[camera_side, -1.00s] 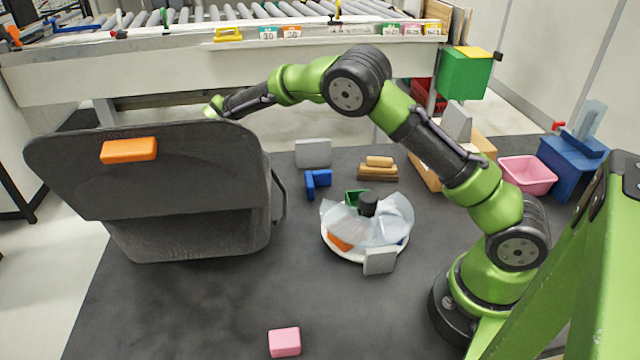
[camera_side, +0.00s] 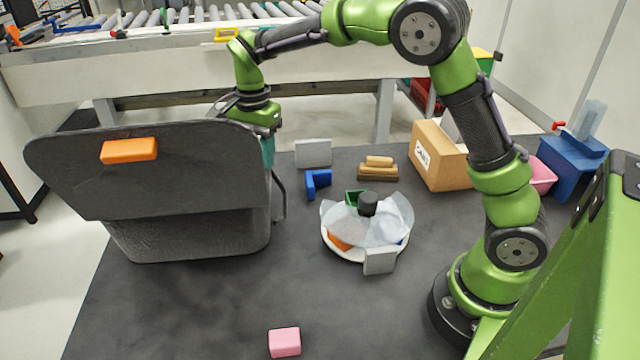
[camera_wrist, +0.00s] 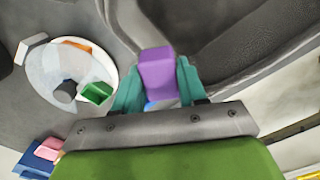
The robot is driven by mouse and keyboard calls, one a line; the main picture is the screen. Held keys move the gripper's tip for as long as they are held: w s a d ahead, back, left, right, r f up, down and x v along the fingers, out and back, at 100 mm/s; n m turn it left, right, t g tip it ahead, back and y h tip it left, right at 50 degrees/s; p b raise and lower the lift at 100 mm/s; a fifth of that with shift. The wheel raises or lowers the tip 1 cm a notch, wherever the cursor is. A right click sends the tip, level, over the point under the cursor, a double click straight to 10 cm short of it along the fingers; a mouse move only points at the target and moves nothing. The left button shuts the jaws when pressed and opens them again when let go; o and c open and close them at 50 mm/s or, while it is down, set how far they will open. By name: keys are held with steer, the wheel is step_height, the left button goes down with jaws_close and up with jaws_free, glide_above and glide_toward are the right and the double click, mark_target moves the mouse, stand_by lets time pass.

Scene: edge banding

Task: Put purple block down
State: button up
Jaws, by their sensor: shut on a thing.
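My gripper (camera_wrist: 157,84) is shut on the purple block (camera_wrist: 158,70), which sits between its two teal fingers in the wrist view. In the side view, a teal finger (camera_side: 268,152) shows behind the top right edge of a dark grey open case (camera_side: 190,235). The purple block is hidden there. The case also shows beside the block in the wrist view (camera_wrist: 225,55). I cannot tell the block's height above the surface.
An orange block (camera_side: 129,150) is on the case's raised panel. Blue (camera_side: 316,183) and grey (camera_side: 313,153) pieces stand right of it. A white round dish (camera_side: 345,252) with a clear cover is at centre. A pink block (camera_side: 285,342) lies in front; dark mat around it is clear.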

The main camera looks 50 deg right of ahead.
steer(key=s+d+r+n, duration=0.3)
steer(key=s+d+n, duration=0.2)
steer(key=s+n, duration=0.8)
steer(key=s+a+f+m, duration=0.2)
steer(key=s+a+f, duration=0.1)
steer(key=a+f, duration=0.1)
steer(key=s+a+f+m, duration=0.2)
steer(key=s+a+f, duration=0.2)
steer(key=a, duration=0.3)
steer(key=s+a+f+m, duration=0.2)
steer(key=s+a+f, duration=0.2)
steer(key=a+f, duration=0.1)
steer(key=shift+a+f+m, duration=0.2)
steer(key=shift+a+m, duration=0.1)
steer(key=shift+a, duration=0.45)
steer(key=shift+s+a+f, duration=0.1)
steer(key=shift+s+a, duration=0.1)
steer(key=shift+a, duration=0.1)
glide_above(228, 322)
steer(key=shift+a+f, duration=0.1)
steer(key=shift+f, duration=2.4)
